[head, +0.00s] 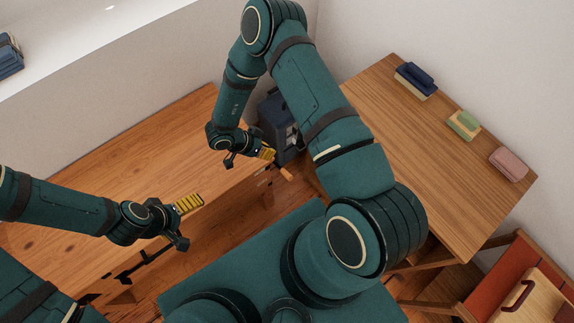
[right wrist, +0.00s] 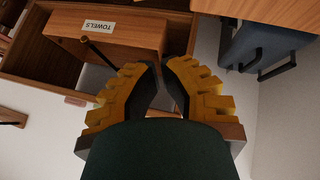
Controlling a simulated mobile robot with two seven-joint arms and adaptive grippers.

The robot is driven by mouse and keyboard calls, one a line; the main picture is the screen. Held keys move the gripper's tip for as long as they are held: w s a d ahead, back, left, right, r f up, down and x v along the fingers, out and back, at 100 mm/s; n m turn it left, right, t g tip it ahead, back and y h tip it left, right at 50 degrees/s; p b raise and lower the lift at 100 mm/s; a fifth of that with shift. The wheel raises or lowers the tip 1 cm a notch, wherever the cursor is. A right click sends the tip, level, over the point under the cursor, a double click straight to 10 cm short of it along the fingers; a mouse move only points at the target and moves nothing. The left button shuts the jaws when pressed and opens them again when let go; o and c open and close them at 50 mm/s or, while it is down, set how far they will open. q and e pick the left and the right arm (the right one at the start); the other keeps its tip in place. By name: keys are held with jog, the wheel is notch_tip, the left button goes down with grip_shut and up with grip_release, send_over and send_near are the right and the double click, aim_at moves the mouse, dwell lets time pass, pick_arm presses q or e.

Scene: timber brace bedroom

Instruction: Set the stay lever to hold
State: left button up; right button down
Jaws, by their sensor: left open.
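I cannot see a clearly marked stay lever or its hold position. A thin dark rod with an orange tip (right wrist: 97,50) shows in the right wrist view, beside a wooden panel labelled TOWELS (right wrist: 125,32); it may be the lever. In the head view, a short orange handle (head: 285,173) sticks out just beyond my right gripper (head: 250,160). My left gripper (head: 188,224) is open and empty over the wooden bench's front edge.
The wooden bench (head: 75,215) runs along the left wall. A dark blue case (head: 277,118) stands behind my right forearm. A wooden table (head: 425,150) on the right holds blue, green and pink blocks. A red-orange chair (head: 500,285) stands lower right.

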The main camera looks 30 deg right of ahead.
jog(key=shift+s+a+m+g, duration=0.1)
jog(key=shift+s+m+g, duration=0.2)
jog(key=shift+s+g, duration=0.1)
jog(key=x, duration=0.4)
jog(key=a+b+x, duration=0.1)
jog(key=x, duration=0.3)
jog(key=f+b+x, duration=0.1)
jog(key=x, duration=0.3)
jog(key=shift+s+a, duration=0.2)
jog(key=shift+s+a+f+b, duration=0.1)
jog(key=shift+s+f+b, duration=0.05)
jog(key=shift+f+b, duration=0.3)
jog(key=shift+f, duration=0.1)
